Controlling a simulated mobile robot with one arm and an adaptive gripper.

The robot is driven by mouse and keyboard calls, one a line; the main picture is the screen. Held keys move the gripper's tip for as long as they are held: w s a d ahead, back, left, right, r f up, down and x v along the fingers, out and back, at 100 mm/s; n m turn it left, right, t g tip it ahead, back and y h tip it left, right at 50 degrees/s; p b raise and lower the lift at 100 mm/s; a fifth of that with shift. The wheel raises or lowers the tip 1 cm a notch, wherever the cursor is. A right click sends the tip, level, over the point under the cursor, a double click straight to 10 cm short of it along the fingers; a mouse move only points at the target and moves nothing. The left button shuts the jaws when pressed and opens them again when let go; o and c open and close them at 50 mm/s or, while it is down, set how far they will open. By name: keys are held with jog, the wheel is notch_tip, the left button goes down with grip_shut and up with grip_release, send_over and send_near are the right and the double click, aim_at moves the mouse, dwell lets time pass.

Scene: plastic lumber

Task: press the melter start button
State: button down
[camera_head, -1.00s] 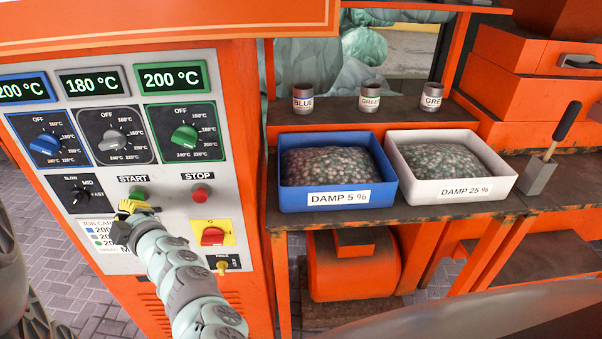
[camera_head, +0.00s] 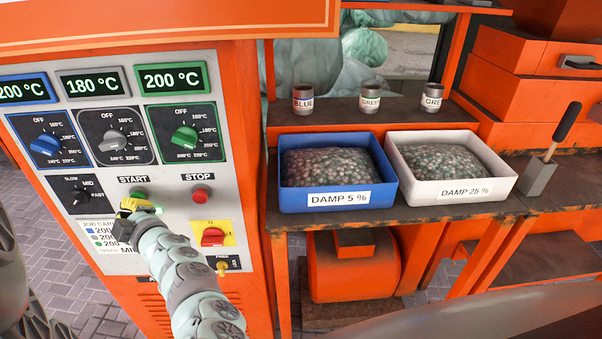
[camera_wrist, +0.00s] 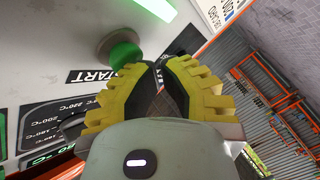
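The green START button (camera_head: 140,194) is on the orange machine's pale control panel, under its START label, left of the red STOP button (camera_head: 202,194). My gripper (camera_head: 131,207), with yellow ribbed fingers, is at the panel just below the START button and partly overlaps it. In the wrist view the button (camera_wrist: 124,50) is ahead and slightly left of my gripper's fingertips (camera_wrist: 154,66). The fingertips are together with nothing between them. I cannot tell whether they touch the button. A bright pale-green glowing strip (camera_wrist: 147,6) shows beyond the button in the wrist view.
Three temperature displays, the right one (camera_head: 172,78) reading 200 °C, sit above dials. A red switch on a yellow plate (camera_head: 213,236) is right of my arm. A blue tray (camera_head: 330,201) and a white tray (camera_head: 450,191) of pellets stand on the bench (camera_head: 400,213).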

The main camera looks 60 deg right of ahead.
jog(key=shift+s+a+r, duration=0.1)
jog(key=shift+s+a, duration=0.45)
jog(key=shift+a, duration=0.05)
jog(key=s+a, duration=0.1)
jog(key=a, duration=0.1)
jog(key=s+a, duration=0.2)
jog(key=shift+b, duration=0.4)
dwell(0.8)
